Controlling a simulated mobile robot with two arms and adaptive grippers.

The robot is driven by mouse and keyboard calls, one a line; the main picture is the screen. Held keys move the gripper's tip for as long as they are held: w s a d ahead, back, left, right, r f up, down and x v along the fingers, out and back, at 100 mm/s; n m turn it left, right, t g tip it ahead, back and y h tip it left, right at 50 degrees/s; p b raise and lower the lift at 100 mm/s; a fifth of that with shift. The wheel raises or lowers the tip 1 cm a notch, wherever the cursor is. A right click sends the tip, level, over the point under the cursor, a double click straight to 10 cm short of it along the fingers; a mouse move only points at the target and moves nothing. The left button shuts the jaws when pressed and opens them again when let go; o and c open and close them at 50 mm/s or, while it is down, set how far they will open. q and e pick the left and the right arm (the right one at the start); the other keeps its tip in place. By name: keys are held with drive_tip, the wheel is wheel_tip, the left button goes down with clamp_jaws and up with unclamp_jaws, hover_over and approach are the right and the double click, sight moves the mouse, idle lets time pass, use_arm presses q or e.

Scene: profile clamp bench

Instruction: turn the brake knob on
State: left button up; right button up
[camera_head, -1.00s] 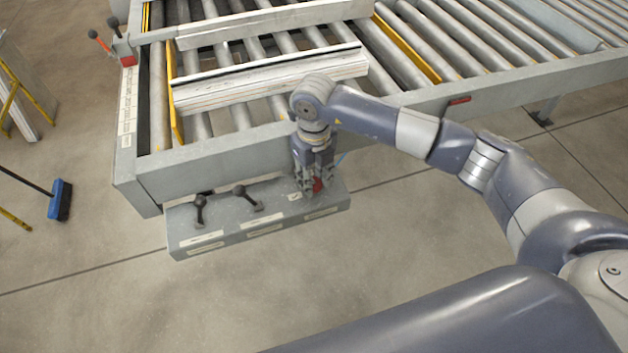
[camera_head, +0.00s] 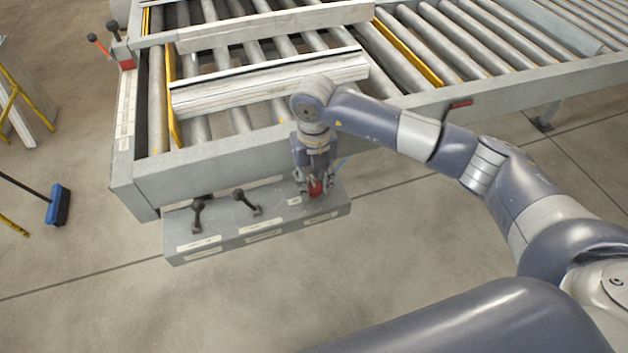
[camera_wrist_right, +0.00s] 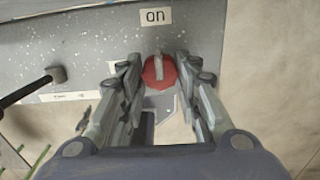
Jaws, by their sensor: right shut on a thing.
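The red brake knob (camera_head: 316,187) sits on the right end of the grey control box (camera_head: 240,226). In the right wrist view the knob (camera_wrist_right: 159,72) is a red disc with a pale raised bar that points up toward an "on" label (camera_wrist_right: 155,16). My right gripper (camera_head: 315,190) is over the knob from above. In the right wrist view its two fingers (camera_wrist_right: 160,75) stand on both sides of the knob, shut on it. Part of the knob's rim is hidden by the fingertips. My left gripper is not in view.
The roller conveyor frame (camera_head: 220,166) runs just behind the box. A pale profile (camera_head: 270,82) lies on the rollers. The floor in front is clear.

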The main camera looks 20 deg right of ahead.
sight(314, 186)
drive_tip(key=o, duration=1.1)
wheel_tip(314, 186, up, 12)
drive_tip(key=shift+r, duration=0.1)
